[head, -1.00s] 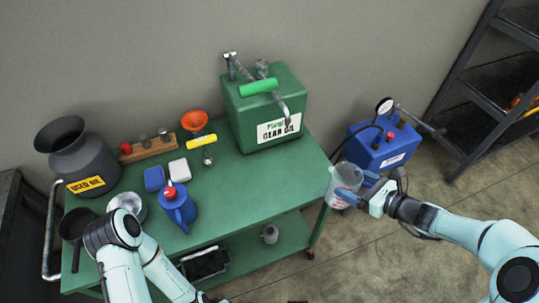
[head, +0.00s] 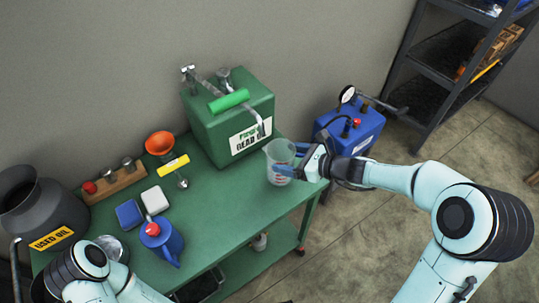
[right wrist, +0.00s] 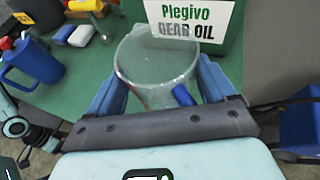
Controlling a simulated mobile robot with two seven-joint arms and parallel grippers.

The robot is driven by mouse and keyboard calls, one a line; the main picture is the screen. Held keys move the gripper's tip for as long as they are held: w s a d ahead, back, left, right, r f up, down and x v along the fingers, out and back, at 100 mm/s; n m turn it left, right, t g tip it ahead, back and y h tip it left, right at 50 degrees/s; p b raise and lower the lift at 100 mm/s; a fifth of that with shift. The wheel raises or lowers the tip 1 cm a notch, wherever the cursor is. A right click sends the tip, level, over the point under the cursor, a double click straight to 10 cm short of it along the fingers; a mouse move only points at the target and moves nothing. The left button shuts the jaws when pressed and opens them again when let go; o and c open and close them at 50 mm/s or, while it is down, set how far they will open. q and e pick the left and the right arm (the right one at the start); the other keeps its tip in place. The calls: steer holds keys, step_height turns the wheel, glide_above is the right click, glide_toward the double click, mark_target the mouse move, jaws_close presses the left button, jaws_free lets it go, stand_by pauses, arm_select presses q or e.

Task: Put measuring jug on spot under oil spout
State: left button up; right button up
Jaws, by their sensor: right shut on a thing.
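The measuring jug (head: 281,165) is a clear cup with red markings. My right gripper (head: 297,163) is shut on it, and in the right wrist view the blue fingers flank the jug (right wrist: 158,68). The jug looks roughly upright at the right end of the green table; I cannot tell whether its base touches the top. The green gear oil box (head: 212,138) stands behind it. Its metal oil spout (head: 261,129) hangs down at the front, up and left of the jug in the head view. No marked spot shows. My left gripper is out of view.
The green table (head: 215,205) also holds a blue oil can (head: 165,245), an orange funnel (head: 160,144), and a used oil canister (head: 35,210). A blue pressure unit (head: 350,130) stands beyond the right end. The tabletop before the oil box is clear.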

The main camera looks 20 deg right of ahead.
mark_target(270, 155)
steer(key=w+a, duration=0.1)
steer(key=w, duration=0.1)
steer(key=w+a, duration=0.1)
steer(key=a, duration=0.1)
steer(key=shift+w+a, duration=0.2)
steer(key=shift+w, duration=0.2)
steer(key=f, duration=0.1)
steer(key=w+a+f, duration=0.1)
steer(key=shift+f, duration=0.35)
steer(key=shift+s+d+f, duration=0.1)
steer(key=shift+f, duration=0.3)
steer(key=shift+f, duration=0.2)
steer(key=o, duration=1.1)
steer(key=shift+f, duration=0.1)
steer(key=shift+o, duration=1.4)
steer(key=shift+d+r, duration=0.1)
steer(key=shift+r, duration=0.4)
steer(key=v, duration=1.1)
steer(key=shift+s+d+r, duration=0.1)
steer(key=shift+s+d, duration=0.1)
steer(key=shift+s, duration=0.1)
